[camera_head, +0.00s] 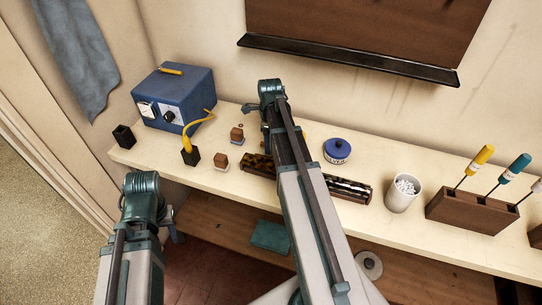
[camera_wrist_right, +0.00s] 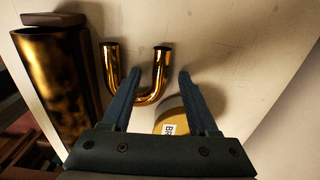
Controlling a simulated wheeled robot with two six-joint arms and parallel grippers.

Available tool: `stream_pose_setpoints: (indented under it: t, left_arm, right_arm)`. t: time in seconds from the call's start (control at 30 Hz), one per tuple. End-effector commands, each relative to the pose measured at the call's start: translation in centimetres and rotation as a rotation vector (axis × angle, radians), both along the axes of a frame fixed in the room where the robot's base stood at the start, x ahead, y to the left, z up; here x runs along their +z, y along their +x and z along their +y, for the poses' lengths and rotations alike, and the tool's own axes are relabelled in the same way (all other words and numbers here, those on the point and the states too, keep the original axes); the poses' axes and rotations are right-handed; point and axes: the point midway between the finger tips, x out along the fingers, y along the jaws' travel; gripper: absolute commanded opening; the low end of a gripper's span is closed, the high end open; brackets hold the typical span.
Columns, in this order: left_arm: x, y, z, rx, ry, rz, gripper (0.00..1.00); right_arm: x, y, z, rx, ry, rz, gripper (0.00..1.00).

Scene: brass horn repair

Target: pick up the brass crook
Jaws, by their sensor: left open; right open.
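The brass crook (camera_wrist_right: 158,80) is a shiny U-shaped tube on the pale bench top in the right wrist view. My right gripper (camera_wrist_right: 159,72) is open above it, with the crook's right leg between the fingers in the picture and the left finger crossing the bend. I cannot tell the height gap. In the head view my right arm (camera_head: 305,190) reaches over the bench and hides the crook. My left gripper (camera_head: 173,225) is open and empty in front of the bench at left, partly hidden by its wrist.
A mottled brass tube (camera_wrist_right: 52,85) lies left of the crook, and a labelled yellow tin (camera_wrist_right: 172,118) is close by the right finger. A blue tin (camera_head: 337,151), white cup (camera_head: 402,196) and screwdriver block (camera_head: 470,210) stand right. A blue power box (camera_head: 176,98) stands left.

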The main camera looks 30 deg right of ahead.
Motion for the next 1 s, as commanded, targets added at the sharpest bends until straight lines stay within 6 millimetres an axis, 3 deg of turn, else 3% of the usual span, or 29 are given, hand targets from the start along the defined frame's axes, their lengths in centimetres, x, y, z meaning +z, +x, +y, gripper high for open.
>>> stream_pose_setpoints:
  t: [0.07, 0.4, 1.0]
  left_arm:
    - [0.08, 0.00, 0.00, 0.000, 0.000, 0.000, 0.48]
    - [0.08, 0.00, 0.00, 0.000, 0.000, 0.000, 0.48]
    - [0.99, 0.00, 0.00, 0.000, 0.000, 0.000, 0.48]
  right_arm:
    - [0.08, 0.00, 0.01, 0.000, 0.000, 0.000, 0.58]
    - [0.08, 0.00, 0.01, 0.000, 0.000, 0.000, 0.00]
    - [0.99, 0.00, 0.01, 0.000, 0.000, 0.000, 0.00]
